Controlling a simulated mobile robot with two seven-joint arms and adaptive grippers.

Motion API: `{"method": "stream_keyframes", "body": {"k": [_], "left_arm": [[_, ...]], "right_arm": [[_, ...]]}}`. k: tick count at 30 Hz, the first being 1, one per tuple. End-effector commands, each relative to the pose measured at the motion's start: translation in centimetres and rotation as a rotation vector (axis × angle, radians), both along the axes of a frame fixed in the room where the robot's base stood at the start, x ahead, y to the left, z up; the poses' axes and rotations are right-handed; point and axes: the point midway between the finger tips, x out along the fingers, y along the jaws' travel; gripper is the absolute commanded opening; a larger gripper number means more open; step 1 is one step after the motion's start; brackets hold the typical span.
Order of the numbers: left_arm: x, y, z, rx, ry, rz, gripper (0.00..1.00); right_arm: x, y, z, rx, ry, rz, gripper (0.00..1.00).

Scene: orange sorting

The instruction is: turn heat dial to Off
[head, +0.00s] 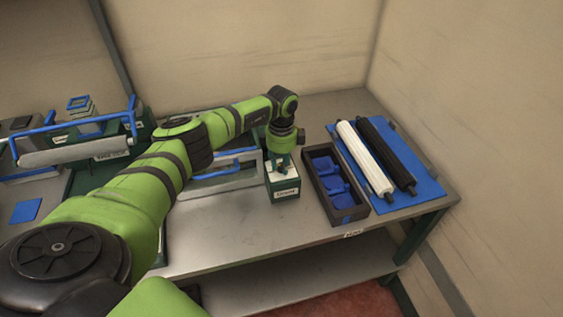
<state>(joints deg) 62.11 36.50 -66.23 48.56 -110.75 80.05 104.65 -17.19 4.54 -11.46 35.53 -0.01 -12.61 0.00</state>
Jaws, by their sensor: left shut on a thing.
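My left gripper (281,166) points down at the top of a small green box (286,192) with a pale top and a white label on its front. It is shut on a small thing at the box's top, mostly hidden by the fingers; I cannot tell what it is. The box stands upright on the grey metal table (245,232), left of a dark tray. I cannot make out a heat dial or its marks anywhere in the head view. My right gripper is not in view.
A dark tray (358,213) with blue pieces stands right of the box. A white roller (362,160) and a black roller (385,153) lie on a blue mat (424,187). A blue-handled press-like device (75,152) is at left. The table's front middle is clear.

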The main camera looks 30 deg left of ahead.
Motion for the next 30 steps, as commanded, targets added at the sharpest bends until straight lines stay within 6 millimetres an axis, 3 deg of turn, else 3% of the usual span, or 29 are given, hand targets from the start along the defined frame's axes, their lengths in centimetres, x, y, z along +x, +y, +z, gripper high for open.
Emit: {"method": "stream_keyframes", "body": {"k": [6,7,9,21,26,30], "left_arm": [[-0.1,0.0,-0.1,0.0,0.003,0.001,0.0],[-0.1,0.0,-0.1,0.0,0.003,0.001,0.32],[-0.1,0.0,-0.1,0.0,0.002,0.001,0.52],[0.0,0.0,0.5,-0.001,-0.001,-0.001,0.52],[0.1,0.1,3.0,0.0,-0.005,-0.002,0.52],[0.1,0.1,6.1,0.0,-0.004,-0.002,0.52]], "right_arm": [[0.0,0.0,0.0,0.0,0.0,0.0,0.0],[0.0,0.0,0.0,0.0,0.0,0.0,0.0],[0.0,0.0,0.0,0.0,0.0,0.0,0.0],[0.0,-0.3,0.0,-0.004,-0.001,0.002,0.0],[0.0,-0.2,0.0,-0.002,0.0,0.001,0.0],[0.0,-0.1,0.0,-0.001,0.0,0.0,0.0]]}}
